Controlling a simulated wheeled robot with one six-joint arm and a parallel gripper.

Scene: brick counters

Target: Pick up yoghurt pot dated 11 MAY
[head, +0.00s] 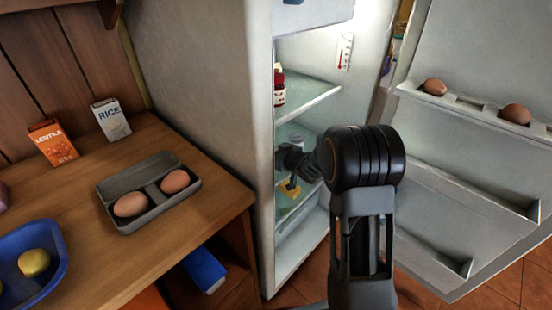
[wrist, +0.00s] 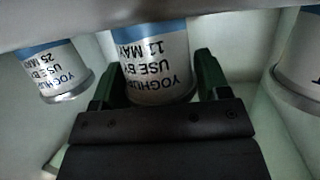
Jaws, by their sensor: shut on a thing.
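The yoghurt pot dated 11 MAY (wrist: 153,65) is in the middle of the wrist view, with its label upside down. My gripper (wrist: 156,84) is shut on this pot, with one green-sided finger at each side of it. A second yoghurt pot, dated 25 MAY (wrist: 55,70), stands to the left and apart from the fingers. In the head view my gripper (head: 292,160) reaches into the open fridge at the middle shelf. My arm hides much of that shelf there, and no date can be read.
Another pot (wrist: 302,55) is at the right edge of the wrist view, its date out of sight. The fridge door (head: 455,195) stands open at right, with eggs (head: 434,87) in its rack. A glass shelf (head: 310,97) is above my gripper. A wooden counter (head: 165,255) is at left.

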